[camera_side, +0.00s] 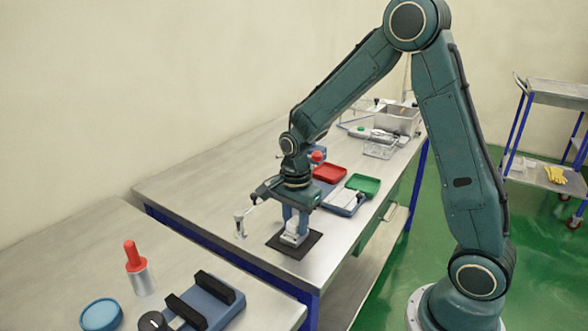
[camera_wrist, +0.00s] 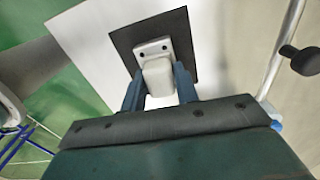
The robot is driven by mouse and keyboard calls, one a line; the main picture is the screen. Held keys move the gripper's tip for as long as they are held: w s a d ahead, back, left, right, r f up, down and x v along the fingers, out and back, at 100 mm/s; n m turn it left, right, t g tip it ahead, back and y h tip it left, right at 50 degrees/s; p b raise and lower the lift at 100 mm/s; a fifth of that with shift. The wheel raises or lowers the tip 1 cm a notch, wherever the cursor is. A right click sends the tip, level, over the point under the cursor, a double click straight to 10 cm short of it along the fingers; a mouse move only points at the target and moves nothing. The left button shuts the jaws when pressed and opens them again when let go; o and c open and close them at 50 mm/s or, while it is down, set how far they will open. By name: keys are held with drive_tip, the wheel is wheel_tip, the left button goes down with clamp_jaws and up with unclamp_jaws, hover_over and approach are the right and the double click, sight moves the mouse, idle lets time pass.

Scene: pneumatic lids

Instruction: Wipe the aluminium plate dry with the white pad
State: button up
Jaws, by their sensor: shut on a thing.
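My gripper (camera_side: 295,224) points down over the near end of the metal bench. Its blue fingers are shut on a pale block (camera_side: 292,239), which may be the white pad. The block is over a dark square mat (camera_side: 314,241); I cannot tell whether it touches it. In the wrist view my gripper (camera_wrist: 160,92) has one finger on each side of the block (camera_wrist: 156,75). Two dark spots show on its grey far part. The dark square (camera_wrist: 182,28) extends beyond it there. I cannot make out a separate aluminium plate; the block may hide part of one.
A grey post (camera_side: 240,224) stands left of my gripper. A red tray (camera_side: 330,174) and a green tray (camera_side: 362,184) lie behind it. A metal basin (camera_side: 396,119) is farther back. A red-handled cylinder (camera_side: 137,266) and blue fixture (camera_side: 215,299) stand on the front bench.

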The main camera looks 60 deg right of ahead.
drive_tip(key=shift+d, duration=0.6)
drive_tip(key=shift+a+r, duration=0.1)
drive_tip(key=shift+a, duration=1.4)
drive_tip(key=shift+r, duration=4)
